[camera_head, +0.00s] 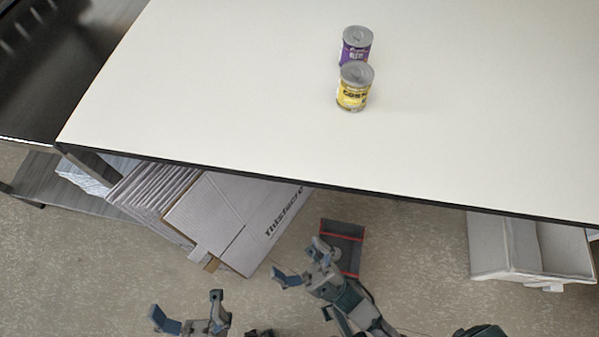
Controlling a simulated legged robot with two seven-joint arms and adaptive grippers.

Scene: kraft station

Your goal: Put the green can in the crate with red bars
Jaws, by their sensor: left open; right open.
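My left gripper (188,307) is open and empty at the bottom, left of the right one. No green can shows clearly. A yellow can (352,95) and a purple can (355,44) stand upright on the table, the purple one behind the yellow.
The white table (220,90) has a dark front edge and is mostly bare. Flattened cardboard (225,215) lies below it at left. A white box (505,245) stands below it at right. A dark surface (50,60) is at the upper left. The floor in front is largely open.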

